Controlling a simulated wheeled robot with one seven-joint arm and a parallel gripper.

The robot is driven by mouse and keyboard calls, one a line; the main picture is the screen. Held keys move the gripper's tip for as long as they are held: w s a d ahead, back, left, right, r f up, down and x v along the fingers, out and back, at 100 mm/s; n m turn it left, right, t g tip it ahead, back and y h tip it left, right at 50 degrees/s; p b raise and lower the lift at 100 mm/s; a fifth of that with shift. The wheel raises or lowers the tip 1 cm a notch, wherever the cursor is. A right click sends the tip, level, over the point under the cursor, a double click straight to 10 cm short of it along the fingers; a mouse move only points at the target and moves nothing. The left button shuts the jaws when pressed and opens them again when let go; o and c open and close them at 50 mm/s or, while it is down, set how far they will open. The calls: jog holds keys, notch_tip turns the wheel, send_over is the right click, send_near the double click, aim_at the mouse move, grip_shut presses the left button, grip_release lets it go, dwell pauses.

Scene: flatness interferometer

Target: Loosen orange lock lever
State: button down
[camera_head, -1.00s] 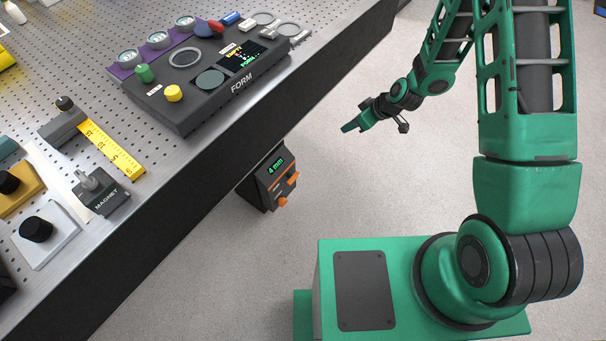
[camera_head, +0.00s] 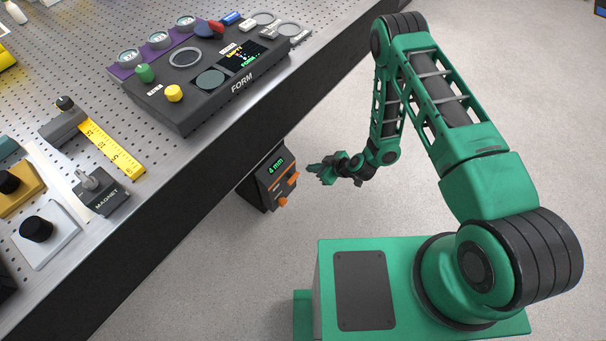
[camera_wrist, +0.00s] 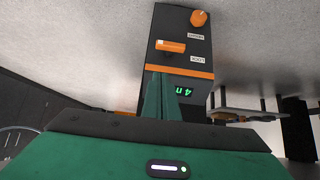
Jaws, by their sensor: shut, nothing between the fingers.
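A dark control box (camera_head: 262,192) with a green display stands low beside the bench's edge. Its orange lock lever (camera_head: 293,179) sits below the display, and an orange knob (camera_head: 283,202) is lower down. In the wrist view the box appears upside down, with the lever (camera_wrist: 171,46) beside a small label and the knob (camera_wrist: 199,18) farther off. My gripper (camera_head: 311,169) is shut and empty, just right of the box, pointing at its face. In the wrist view its green fingers (camera_wrist: 159,88) cover part of the face near the display. No contact with the lever is visible.
The perforated bench (camera_head: 215,150) fills the left, its dark side wall close to the box. A FORM console (camera_head: 200,105), a yellow scale (camera_head: 108,150) and a magnet base (camera_head: 104,197) rest on it.

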send_over(296, 173)
jog(key=s+d, duration=0.2)
notch_tip(296, 173, down, 6)
jog(key=shift+s+d+f, duration=0.1)
jog(key=shift+d+f, duration=0.05)
jog(key=shift+f, duration=1.65)
